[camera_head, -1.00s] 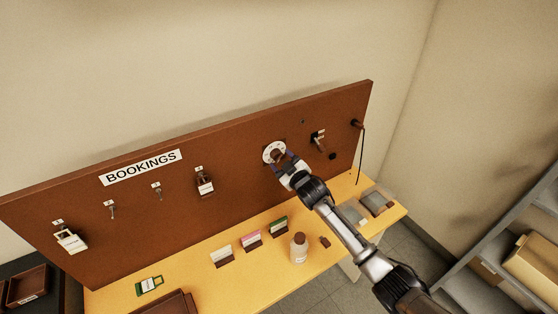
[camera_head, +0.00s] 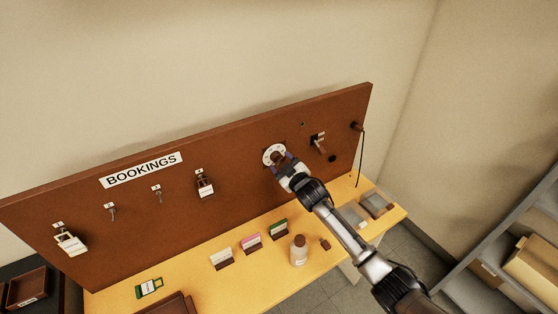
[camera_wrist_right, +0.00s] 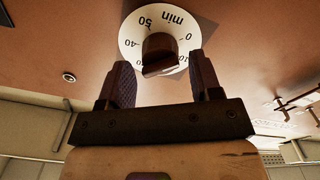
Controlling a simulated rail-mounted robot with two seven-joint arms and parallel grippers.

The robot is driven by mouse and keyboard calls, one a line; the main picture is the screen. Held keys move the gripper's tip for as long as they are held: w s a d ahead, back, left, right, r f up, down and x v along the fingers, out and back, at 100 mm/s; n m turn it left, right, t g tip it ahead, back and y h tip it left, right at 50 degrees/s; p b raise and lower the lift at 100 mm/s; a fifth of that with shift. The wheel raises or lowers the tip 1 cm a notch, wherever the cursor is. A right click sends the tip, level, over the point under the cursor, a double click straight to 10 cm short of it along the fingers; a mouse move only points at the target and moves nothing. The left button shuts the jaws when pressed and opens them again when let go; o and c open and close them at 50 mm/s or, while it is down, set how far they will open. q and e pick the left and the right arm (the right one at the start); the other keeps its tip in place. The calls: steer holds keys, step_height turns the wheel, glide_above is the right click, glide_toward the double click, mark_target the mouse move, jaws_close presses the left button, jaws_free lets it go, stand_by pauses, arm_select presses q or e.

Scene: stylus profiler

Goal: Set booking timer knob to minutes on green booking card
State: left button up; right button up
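The booking timer has a white round dial (camera_head: 267,155) with a dark knob (camera_wrist_right: 159,56) at its centre, on the brown board. In the right wrist view the dial (camera_wrist_right: 132,38) reads "min", 0, 40 and 50; the knob's pointer cannot be made out. My right gripper (camera_wrist_right: 164,80) is open, one finger on each side of the knob's near end, with gaps visible. It also shows in the head view (camera_head: 281,163). A green booking card (camera_head: 278,229) stands on the yellow table; its writing is too small to read. My left gripper is not in view.
White (camera_head: 221,258) and pink (camera_head: 250,241) cards stand beside the green one. A bottle (camera_head: 299,250) stands nearby. A green-edged tag (camera_head: 149,288) lies at the table's left. A lever switch (camera_head: 319,143) and a hanging cord (camera_head: 361,158) are right of the dial.

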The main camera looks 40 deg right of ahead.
steer(key=c, duration=0.7)
steer(key=shift+c, duration=0.5)
steer(key=m, duration=2.3)
steer(key=shift+a, duration=0.15)
steer(key=m, duration=0.3)
steer(key=shift+m, duration=0.4)
steer(key=m, duration=0.5)
steer(key=o, duration=1)
